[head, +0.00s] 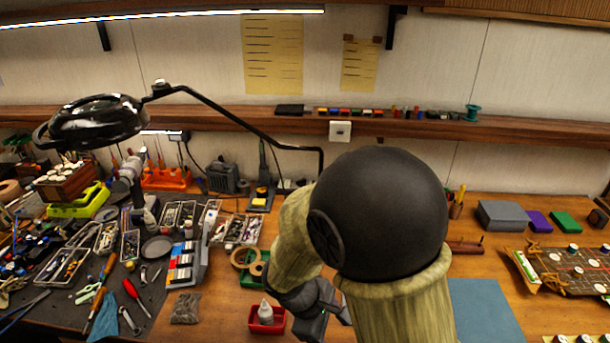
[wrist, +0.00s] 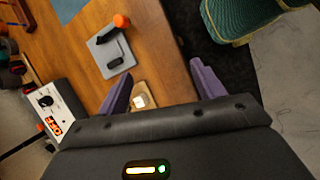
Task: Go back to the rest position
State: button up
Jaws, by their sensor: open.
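My gripper (wrist: 160,92) shows in the wrist view with its two purple fingers spread apart and nothing between them. Past the fingers is the wooden table edge, with dark floor beyond it. In the head view my arm, with a large black joint and tan sleeves, rises in front of the workbench (head: 390,210) and hides part of it. The fingertips are hidden in the head view; only a dark part of the wrist shows low in the middle.
A magnifier lamp (head: 95,122) reaches over the left side. A red tray with a small bottle (head: 266,315) stands near my wrist. The wrist view shows a grey plate (wrist: 110,50), a white device with a knob (wrist: 52,108), and a green woven seat (wrist: 240,18) beside the table.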

jog(key=s+d+r+m+t+y+b, duration=0.1)
jog(key=d+m+y, duration=0.3)
jog(key=d+m, duration=0.6)
jog(key=shift+s+d+r+m+t+y+b, duration=0.4)
jog(key=shift+m+b, duration=0.45)
jog(key=shift+m, duration=1.25)
jog(key=shift+s+a+f, duration=0.1)
jog(key=shift+s+f, duration=0.05)
